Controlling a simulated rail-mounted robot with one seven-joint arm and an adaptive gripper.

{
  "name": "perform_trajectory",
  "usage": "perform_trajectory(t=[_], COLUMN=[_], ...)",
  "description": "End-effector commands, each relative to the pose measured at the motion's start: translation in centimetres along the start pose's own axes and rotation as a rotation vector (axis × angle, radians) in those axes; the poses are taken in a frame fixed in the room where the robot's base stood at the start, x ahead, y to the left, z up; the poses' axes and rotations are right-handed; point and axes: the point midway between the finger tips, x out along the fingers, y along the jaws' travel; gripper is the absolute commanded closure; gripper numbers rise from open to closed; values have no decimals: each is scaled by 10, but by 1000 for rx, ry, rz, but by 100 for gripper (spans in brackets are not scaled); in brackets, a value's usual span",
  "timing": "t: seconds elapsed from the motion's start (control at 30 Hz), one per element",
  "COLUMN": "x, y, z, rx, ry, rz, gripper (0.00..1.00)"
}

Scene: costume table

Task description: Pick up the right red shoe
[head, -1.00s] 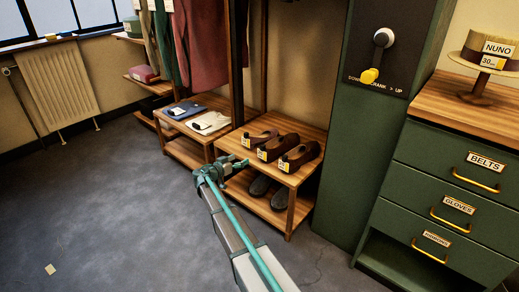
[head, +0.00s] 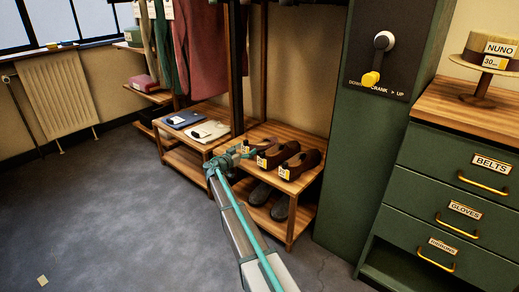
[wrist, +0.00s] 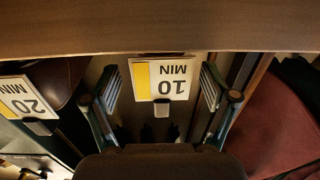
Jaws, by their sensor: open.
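Several dark reddish-brown shoes with yellow-and-white tags stand on the top of a low wooden rack. The rightmost shoe (head: 303,160) and the middle shoe (head: 277,153) show clearly in the head view. The leftmost one is largely hidden behind my gripper (head: 238,153), which is open at the rack's left end. In the wrist view, the open fingers of my gripper (wrist: 160,92) stand on either side of a "10 MIN" tag (wrist: 160,78), which appears upside down. A "20 MIN" tag (wrist: 25,97) and a dark brown shape beside it lie at left. No grasp shows.
The rack top (head: 262,131) is wood; dark shoes (head: 280,208) stand on its lower shelf. A lower bench (head: 184,138) with folded clothes is to its left, with garments hanging behind. A green column (head: 355,180) and drawer cabinet (head: 450,190) are at right. Open floor lies at left.

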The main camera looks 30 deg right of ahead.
Motion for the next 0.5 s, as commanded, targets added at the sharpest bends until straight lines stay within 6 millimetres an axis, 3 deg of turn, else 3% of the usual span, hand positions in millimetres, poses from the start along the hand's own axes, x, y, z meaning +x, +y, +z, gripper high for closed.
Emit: perform_trajectory(t=[0.2,0.47,0.5], x=[29,31,31], y=[0,1,1], z=[1,-1,-1], rx=[1,0,0], ry=[-1,-1,-1], rz=[1,0,0], gripper=[15,15,20])
